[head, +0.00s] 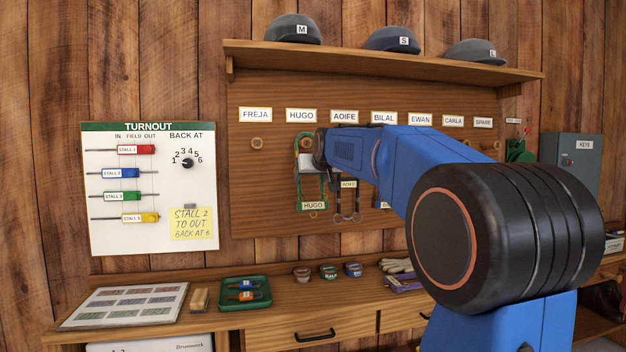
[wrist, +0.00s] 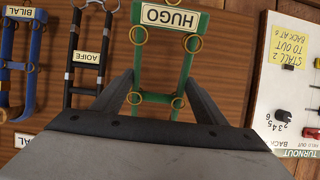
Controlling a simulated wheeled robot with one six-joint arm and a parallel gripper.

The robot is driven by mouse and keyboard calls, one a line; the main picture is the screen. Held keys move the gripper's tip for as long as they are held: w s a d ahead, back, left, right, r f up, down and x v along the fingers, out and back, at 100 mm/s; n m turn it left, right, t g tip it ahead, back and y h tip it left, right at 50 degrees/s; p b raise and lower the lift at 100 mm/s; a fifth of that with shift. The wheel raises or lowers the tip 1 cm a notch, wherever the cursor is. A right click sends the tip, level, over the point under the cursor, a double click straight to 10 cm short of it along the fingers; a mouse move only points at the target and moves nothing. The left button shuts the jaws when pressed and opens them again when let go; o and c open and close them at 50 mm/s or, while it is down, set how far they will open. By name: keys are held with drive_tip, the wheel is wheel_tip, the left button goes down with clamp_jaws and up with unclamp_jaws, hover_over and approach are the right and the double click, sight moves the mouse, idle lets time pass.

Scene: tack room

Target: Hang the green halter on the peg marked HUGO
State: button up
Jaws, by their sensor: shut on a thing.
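The green halter (head: 324,188) with a HUGO tag hangs upright under the HUGO label (head: 301,115) on the wooden peg board. My gripper (head: 308,163) is in front of the board at the halter's upper part. In the wrist view, which shows the scene upside down, my gripper (wrist: 160,82) has a finger on each side of the green halter (wrist: 150,62) and is shut on it. The HUGO peg is hidden behind my gripper and arm in the head view, so I cannot tell whether the halter's loop is around it.
The black AOIFE halter (wrist: 87,45) and blue BILAL halter (wrist: 24,60) hang close beside. The FREJA peg (head: 257,143) is bare. A shelf (head: 380,60) with helmets juts out above. A turnout board (head: 150,190) is left; a bench (head: 290,297) with small items lies below.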

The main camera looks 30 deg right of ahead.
drive_tip(key=shift+x, duration=1.25)
